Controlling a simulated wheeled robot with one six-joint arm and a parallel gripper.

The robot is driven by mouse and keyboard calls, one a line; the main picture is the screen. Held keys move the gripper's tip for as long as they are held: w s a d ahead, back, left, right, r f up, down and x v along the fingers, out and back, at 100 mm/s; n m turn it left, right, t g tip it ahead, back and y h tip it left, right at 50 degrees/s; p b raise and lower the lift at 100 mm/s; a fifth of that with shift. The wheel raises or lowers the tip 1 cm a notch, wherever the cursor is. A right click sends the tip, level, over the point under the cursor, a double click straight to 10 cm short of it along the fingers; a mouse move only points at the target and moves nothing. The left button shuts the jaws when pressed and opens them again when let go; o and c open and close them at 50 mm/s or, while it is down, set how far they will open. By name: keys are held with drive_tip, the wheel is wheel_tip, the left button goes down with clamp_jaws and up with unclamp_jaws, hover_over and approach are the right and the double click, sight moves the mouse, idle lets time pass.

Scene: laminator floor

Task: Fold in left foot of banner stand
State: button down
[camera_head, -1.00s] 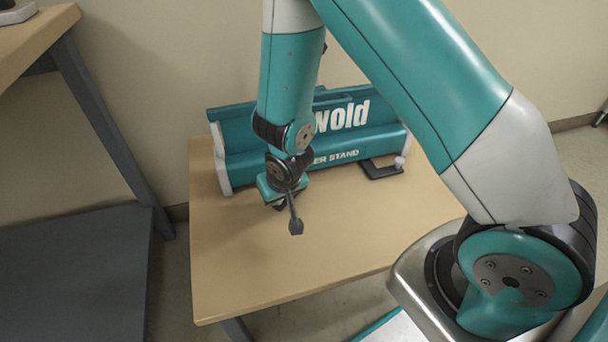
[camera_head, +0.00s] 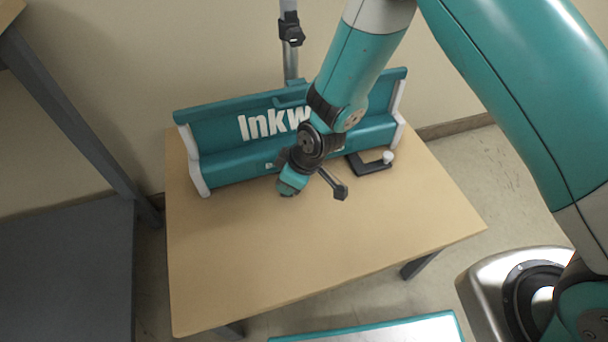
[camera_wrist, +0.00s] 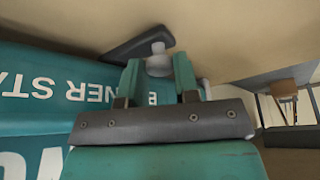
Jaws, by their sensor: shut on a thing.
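The banner stand is a long teal case (camera_head: 225,165) with white end caps, lying along the back of the wooden table in the head view. My gripper (camera_head: 290,187) is low at its front, left of the middle. In the wrist view the stand's lettering (camera_wrist: 40,88) is upside down. There my gripper (camera_wrist: 158,75) has its two teal fingers around a pale round knob (camera_wrist: 157,62), shut on it. A dark foot bar (camera_wrist: 138,42) reaches from the knob at the stand's front. My gripper and wrist hide this left foot in the head view.
The right foot (camera_head: 368,168), dark with a white knob, sticks out from the stand's front. A grey pole (camera_head: 290,62) stands behind the stand. The front of the table (camera_head: 300,265) is bare. A grey-framed bench (camera_head: 65,270) stands at the left.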

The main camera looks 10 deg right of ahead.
drive_tip(key=shift+w+d, duration=0.1)
drive_tip(key=shift+w, duration=0.05)
idle(0.3)
drive_tip(key=c, duration=0.8)
unclamp_jaws()
drive_tip(key=shift+c, duration=0.2)
drive_tip(key=p+v, duration=0.4)
drive_tip(key=v, duration=1.3)
drive_tip(key=shift+r+p, duration=0.2)
drive_tip(key=shift+p, duration=0.1)
drive_tip(key=shift+d, duration=0.1)
